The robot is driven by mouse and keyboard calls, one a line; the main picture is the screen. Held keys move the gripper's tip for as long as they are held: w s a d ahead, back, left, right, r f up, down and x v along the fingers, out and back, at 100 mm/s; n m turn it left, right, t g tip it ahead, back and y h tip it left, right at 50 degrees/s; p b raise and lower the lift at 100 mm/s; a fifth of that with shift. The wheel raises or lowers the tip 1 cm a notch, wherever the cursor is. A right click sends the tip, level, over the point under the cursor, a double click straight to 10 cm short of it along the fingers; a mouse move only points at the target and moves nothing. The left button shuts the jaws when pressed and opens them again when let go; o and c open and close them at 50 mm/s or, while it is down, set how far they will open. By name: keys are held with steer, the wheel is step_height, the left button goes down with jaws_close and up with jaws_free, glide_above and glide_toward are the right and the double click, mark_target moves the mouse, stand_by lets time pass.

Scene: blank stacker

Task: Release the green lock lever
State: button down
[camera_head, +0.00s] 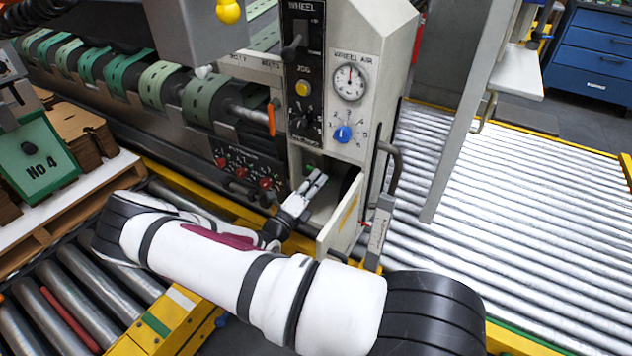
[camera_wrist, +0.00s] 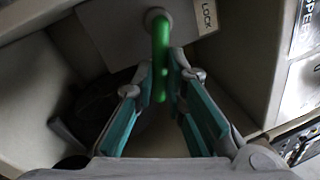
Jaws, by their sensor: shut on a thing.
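The green lock lever (camera_wrist: 160,45) hangs down from a round pivot in the upper middle of the wrist view, inside a pale recess next to a LOCK label (camera_wrist: 207,16). My gripper (camera_wrist: 163,82) has its two fingers on either side of the lever's lower part and is shut on it. In the head view my gripper (camera_head: 318,178) reaches into the open compartment below the control panel. Only a small bit of green shows there by the fingertips, so the lever is mostly hidden in that view.
An open door (camera_head: 341,222) stands at the compartment's right side, close to my arm. A control panel with a gauge (camera_head: 349,82) and a blue knob (camera_head: 343,134) is above. A roller conveyor (camera_head: 510,200) lies right. A No 4 sign (camera_head: 38,160) stands left.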

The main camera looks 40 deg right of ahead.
steer(key=c, duration=1.9)
jaws_free()
steer(key=shift+a, duration=0.15)
steer(key=v, duration=1.2)
